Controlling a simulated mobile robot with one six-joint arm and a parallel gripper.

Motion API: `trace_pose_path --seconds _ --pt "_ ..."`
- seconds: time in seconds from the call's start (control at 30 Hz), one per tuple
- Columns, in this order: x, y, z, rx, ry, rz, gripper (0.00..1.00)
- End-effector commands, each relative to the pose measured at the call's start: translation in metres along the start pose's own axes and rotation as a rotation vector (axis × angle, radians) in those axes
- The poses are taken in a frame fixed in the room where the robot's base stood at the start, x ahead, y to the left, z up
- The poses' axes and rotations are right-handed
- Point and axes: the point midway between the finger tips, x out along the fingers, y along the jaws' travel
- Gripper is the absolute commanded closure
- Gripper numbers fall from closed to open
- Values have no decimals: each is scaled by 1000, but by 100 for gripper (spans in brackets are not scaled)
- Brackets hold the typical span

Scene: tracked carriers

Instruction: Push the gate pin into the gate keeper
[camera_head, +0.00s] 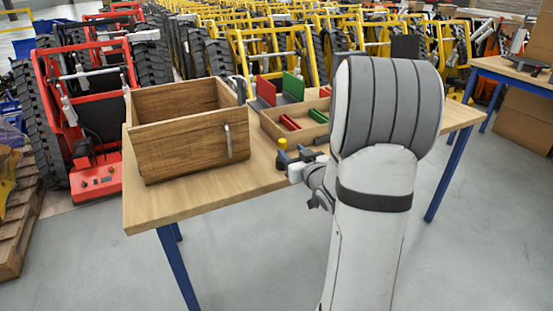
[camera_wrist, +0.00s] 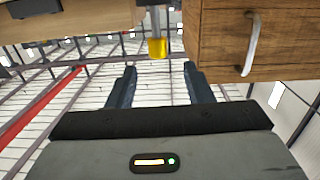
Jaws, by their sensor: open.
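A yellow knob (camera_head: 282,144), which looks like the head of the gate pin, stands at the table's front edge, right of the wooden box. In the wrist view the yellow knob (camera_wrist: 157,47) sits on a short metal shank, just beyond the fingertips and roughly centred between them. My gripper (camera_wrist: 159,68) is open, with nothing between its dark fingers. In the head view my gripper (camera_head: 298,159) is close beside the knob, partly hidden by my arm. I cannot make out the gate keeper clearly in either view.
The wooden box (camera_head: 185,150) with a metal handle (camera_head: 228,141) stands left of the knob; its handle (camera_wrist: 251,44) shows at the wrist view's right. A tray (camera_head: 269,125) with red and green pieces lies behind. The tabletop's front left (camera_head: 150,206) is clear. Tracked carriers fill the background.

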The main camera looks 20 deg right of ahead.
Motion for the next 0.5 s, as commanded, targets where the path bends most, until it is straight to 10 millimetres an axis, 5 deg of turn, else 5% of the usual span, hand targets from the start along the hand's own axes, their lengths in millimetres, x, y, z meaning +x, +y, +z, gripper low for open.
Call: trace_pose_path --seconds 0.17,0.5 --pt "6 4 6 13 50 -24 53" --pt "47 3 4 14 52 -28 53"
